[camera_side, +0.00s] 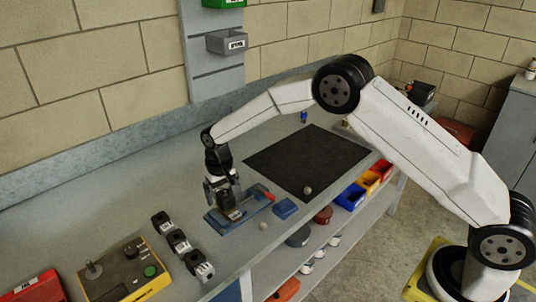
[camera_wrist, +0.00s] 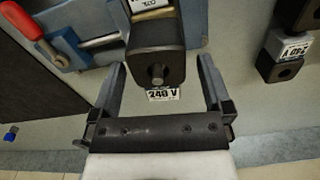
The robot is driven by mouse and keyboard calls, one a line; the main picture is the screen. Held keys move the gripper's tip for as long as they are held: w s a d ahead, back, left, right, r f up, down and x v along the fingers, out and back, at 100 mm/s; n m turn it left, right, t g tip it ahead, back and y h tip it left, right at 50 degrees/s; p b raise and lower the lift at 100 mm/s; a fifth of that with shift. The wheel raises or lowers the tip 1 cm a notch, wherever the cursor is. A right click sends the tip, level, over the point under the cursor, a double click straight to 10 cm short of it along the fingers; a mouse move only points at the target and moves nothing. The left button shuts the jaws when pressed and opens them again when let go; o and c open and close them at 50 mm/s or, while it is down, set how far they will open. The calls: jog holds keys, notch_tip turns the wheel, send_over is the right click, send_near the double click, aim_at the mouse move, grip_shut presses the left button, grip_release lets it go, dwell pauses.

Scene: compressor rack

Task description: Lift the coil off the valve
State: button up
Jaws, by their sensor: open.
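The coil (camera_wrist: 156,36) is a dark block with white labels, one reading 240 V. The tip of a round metal stem (camera_wrist: 157,75) shows in its near face; the rest of the valve is hidden. The coil sits at a blue fixture (camera_wrist: 97,52) with a red handle (camera_wrist: 20,20); the fixture also shows on the bench in the side view (camera_side: 216,221). My gripper (camera_wrist: 161,67) is open, with one finger on each side of the coil's near end in the wrist view. No contact shows. In the side view my gripper (camera_side: 229,204) points down over the fixture and largely hides the coil.
Several similar black blocks with white labels (camera_side: 179,241) stand in a row left of the fixture. A yellow control box (camera_side: 123,272) is at the front left. A dark mat (camera_side: 300,160) lies behind.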

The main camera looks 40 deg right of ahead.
aim_at(222, 191)
grip_shut()
jog(key=shift+r, duration=5.05)
